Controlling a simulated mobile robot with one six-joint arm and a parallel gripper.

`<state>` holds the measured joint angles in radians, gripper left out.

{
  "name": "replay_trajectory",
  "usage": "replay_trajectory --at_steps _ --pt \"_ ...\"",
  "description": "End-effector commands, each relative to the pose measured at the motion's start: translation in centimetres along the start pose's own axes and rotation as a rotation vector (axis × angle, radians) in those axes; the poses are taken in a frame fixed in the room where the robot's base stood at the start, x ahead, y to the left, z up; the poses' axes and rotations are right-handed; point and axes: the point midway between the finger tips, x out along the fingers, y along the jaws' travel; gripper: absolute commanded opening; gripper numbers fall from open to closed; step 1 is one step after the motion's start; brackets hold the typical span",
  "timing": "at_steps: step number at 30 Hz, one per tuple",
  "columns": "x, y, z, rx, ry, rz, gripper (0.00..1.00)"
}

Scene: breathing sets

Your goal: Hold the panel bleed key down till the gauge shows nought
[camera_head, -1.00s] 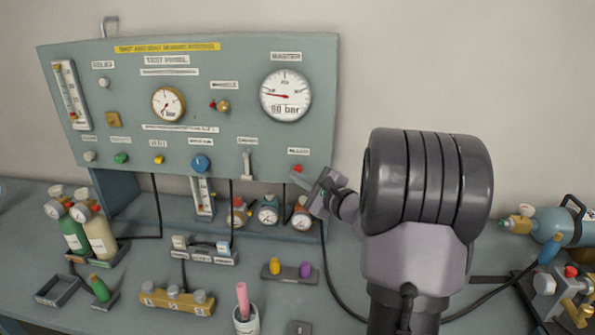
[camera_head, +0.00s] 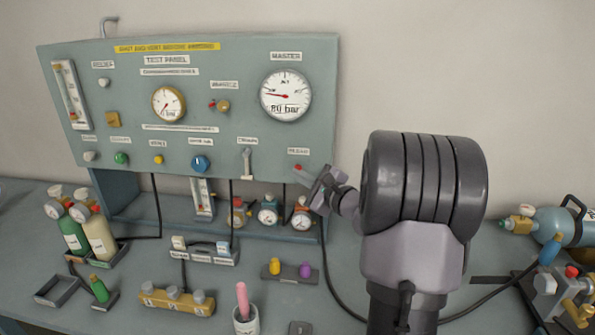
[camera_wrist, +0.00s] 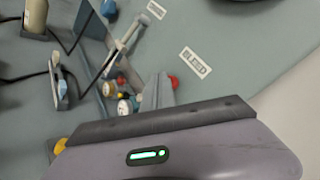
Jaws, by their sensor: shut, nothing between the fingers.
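The red bleed key (camera_head: 298,167) sits at the lower right of the grey-green test panel (camera_head: 130,75), under a small label. The wrist view shows the red key (camera_wrist: 174,82) just past my fingertips, near the BLEED label (camera_wrist: 195,62). My gripper (camera_head: 318,184) is shut and empty, right of and slightly below the key; it also shows in the wrist view (camera_wrist: 156,88). I cannot tell whether it touches the key. The master gauge (camera_head: 285,95) at the upper right reads about 80 bar, its red needle pointing left.
A smaller gauge (camera_head: 168,103), a blue knob (camera_head: 201,163) and a lever (camera_head: 247,160) are on the panel. Small gauges (camera_head: 268,213) stand below it. Bottles (camera_head: 100,235) are at the left, a blue cylinder (camera_head: 555,225) at the right. A hose runs beside my arm.

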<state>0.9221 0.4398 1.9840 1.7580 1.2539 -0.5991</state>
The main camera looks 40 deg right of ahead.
Motion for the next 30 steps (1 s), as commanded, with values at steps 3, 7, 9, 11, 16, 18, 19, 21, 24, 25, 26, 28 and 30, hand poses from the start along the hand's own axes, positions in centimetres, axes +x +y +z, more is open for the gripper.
replay_trajectory --at_steps 3,7,9,11,16,18,19,21,24,25,26,28,30 --pt "0.10 -0.06 -0.08 0.000 0.000 0.000 0.00" --pt "0.21 -0.13 -0.16 0.000 0.000 0.000 0.00" --pt "0.26 -0.18 -0.20 0.000 0.000 0.000 0.00" --pt "0.31 -0.22 -0.23 0.000 0.000 0.000 0.00" --pt "0.46 -0.35 -0.32 0.000 0.000 0.000 0.00" --pt "0.52 -0.41 -0.37 -0.001 0.000 -0.001 0.00" --pt "0.55 -0.42 -0.39 -0.001 0.000 -0.001 0.00" --pt "0.61 -0.47 -0.43 -0.001 0.000 -0.001 0.00" --pt "0.61 -0.48 -0.43 0.000 0.000 -0.001 0.00" --pt "0.61 -0.48 -0.43 0.000 0.000 -0.001 0.00" --pt "0.61 -0.48 -0.43 0.000 0.000 -0.001 0.00" --pt "0.61 -0.48 -0.44 0.000 0.000 -0.001 0.00" --pt "0.60 -0.48 -0.44 0.000 0.000 -0.001 0.00"
